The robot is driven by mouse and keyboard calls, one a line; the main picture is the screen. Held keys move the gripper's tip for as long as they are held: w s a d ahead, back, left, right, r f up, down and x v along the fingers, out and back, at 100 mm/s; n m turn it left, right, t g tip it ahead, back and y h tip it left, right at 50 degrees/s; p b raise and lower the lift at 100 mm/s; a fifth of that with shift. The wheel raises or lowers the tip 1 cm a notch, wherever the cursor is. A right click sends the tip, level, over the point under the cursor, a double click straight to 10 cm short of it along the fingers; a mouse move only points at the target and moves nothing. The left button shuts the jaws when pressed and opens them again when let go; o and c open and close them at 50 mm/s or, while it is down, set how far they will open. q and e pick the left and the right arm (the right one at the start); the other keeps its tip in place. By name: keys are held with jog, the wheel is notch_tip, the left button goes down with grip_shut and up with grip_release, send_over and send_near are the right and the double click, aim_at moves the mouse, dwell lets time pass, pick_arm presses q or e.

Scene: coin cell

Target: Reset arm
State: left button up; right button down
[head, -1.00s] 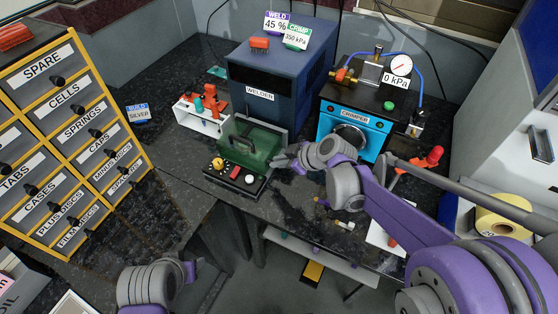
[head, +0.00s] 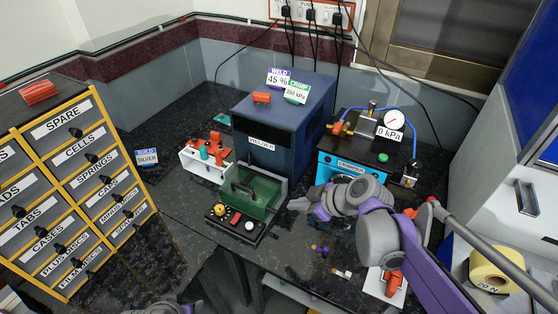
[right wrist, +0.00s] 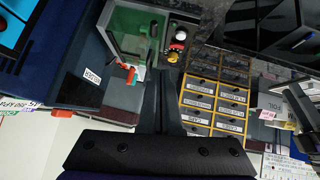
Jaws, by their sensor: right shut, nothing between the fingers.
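My right gripper (head: 299,204) is shut and empty. It is raised in front of the blue crimper and just right of the green welding fixture, apart from both as far as I can tell. In the right wrist view its dark fingers (right wrist: 166,78) are together with nothing between them. The right forearm comes in from the lower right. My left arm shows only as a small piece at the bottom edge of the head view. Its finger opening cannot be made out.
The green fixture (head: 255,190) stands before the dark blue welder (head: 275,130). The blue crimper (head: 342,163) partly hides behind my right arm. A labelled drawer cabinet (head: 80,190) is at left, a yellow tape roll (head: 492,270) at right. Small parts lie on the dark bench.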

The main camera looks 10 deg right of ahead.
jog(key=s+d+f+m+h, duration=0.3)
jog(key=s+m, duration=0.3)
jog(key=s, duration=0.3)
jog(key=s+d+f+m+h, duration=0.3)
jog(key=s+d+m, duration=0.2)
jog(key=s, duration=0.5)
jog(key=shift+s+f+m+g+h+p, duration=0.3)
jog(key=shift+f+m+g+h+p, duration=0.1)
jog(key=shift+m, duration=0.1)
